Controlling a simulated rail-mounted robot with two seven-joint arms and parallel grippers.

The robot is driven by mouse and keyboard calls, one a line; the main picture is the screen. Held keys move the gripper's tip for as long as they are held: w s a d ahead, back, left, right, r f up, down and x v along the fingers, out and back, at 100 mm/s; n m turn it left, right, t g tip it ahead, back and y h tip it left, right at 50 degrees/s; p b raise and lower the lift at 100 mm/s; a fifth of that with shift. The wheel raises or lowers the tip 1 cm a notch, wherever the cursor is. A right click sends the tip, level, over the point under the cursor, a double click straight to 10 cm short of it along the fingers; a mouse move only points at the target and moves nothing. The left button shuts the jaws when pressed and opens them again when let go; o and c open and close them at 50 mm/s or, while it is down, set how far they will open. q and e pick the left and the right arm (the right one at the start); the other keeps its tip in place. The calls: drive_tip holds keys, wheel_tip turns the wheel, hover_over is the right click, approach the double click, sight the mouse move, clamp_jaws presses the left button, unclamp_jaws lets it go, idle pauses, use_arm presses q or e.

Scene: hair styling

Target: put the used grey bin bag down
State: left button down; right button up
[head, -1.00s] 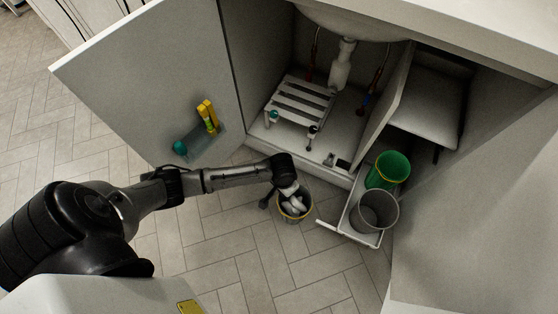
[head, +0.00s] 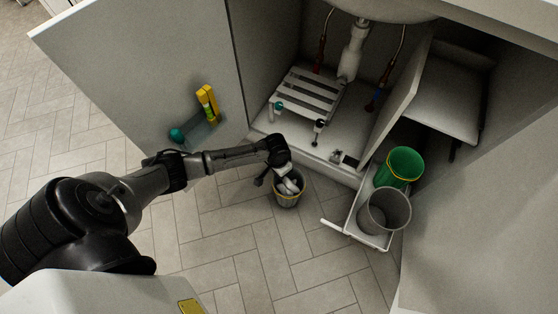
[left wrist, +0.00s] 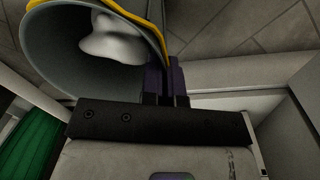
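The used grey bin bag (head: 287,200) has a yellow rim and pale white waste inside. In the head view it is upright in front of the open cabinet, over the tiled floor; I cannot tell whether its bottom touches the floor. My left gripper (head: 279,178) is at its rim. In the left wrist view the grey bag (left wrist: 58,45) shows large at upper left, with its wall and yellow rim at the dark fingers of the left gripper (left wrist: 166,80), which are closed together on it. My right gripper is in neither view.
A pull-out frame (head: 370,238) to the right carries a green bin (head: 404,168) and an empty grey bin (head: 384,212). The open cabinet door (head: 150,75) stands at left, with a holder of bottles (head: 205,125). Floor (head: 235,240) in front is clear.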

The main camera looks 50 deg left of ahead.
use_arm(q)
drive_tip(key=shift+f, duration=0.5)
drive_tip(key=shift+r, duration=0.1)
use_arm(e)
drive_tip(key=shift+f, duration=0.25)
use_arm(q)
drive_tip(key=c, duration=1.8)
unclamp_jaws()
drive_tip(key=o, duration=0.4)
drive_tip(key=shift+o, duration=0.2)
